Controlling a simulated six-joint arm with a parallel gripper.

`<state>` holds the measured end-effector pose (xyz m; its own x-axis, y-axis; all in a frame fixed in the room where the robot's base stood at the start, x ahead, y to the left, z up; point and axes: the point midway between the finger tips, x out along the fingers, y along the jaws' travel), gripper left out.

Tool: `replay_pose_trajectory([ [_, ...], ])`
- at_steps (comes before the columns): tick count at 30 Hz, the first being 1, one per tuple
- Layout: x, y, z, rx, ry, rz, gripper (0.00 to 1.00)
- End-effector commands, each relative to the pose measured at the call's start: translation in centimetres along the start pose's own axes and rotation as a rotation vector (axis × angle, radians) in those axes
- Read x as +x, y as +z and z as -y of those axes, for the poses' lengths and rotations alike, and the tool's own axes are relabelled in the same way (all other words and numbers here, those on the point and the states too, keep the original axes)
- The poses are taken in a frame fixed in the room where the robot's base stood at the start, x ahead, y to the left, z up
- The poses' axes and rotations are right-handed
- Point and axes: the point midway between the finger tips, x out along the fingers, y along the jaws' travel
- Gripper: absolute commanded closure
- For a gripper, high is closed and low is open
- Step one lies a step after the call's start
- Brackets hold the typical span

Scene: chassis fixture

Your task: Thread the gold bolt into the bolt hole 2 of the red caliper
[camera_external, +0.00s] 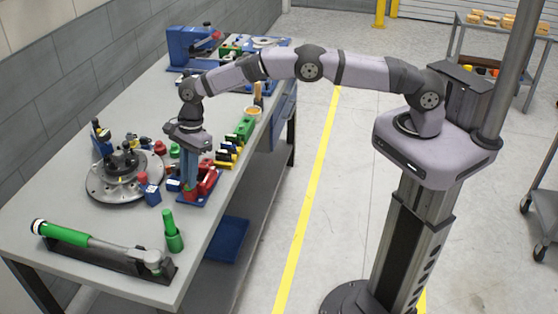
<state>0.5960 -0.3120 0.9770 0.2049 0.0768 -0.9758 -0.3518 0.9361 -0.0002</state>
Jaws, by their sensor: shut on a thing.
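The red caliper (209,179) sits on a blue base (190,201) near the right edge of the grey workbench. My gripper (189,186) points straight down at the left part of the caliper, its blue fingers close together. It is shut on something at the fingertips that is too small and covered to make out. I cannot pick out the gold bolt in this view. Bolt hole 2 is also hidden or too small to see, so I cannot tell whether anything is in it.
A round metal hub (105,188) lies left of my gripper, with a small blue and red item (150,193) between. A green-handled tool (80,238) in a black holder and a green bottle-like item (173,236) stand in front. Several coloured blocks (232,150) are behind the caliper.

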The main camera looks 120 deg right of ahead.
Motion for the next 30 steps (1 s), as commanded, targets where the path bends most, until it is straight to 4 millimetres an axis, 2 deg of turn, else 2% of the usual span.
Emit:
replay_pose_trajectory([
  [4, -0.07, 0.02, -0.08, 0.083, -0.019, -0.001, 1.0],
  [16, 0.0, 0.01, -0.08, 0.114, -0.027, -0.001, 1.0],
  [24, 0.01, 0.03, -0.26, 0.313, -0.071, -0.001, 1.0],
  [30, 0.11, 0.03, -0.25, 0.389, -0.088, 0.0, 1.0],
])
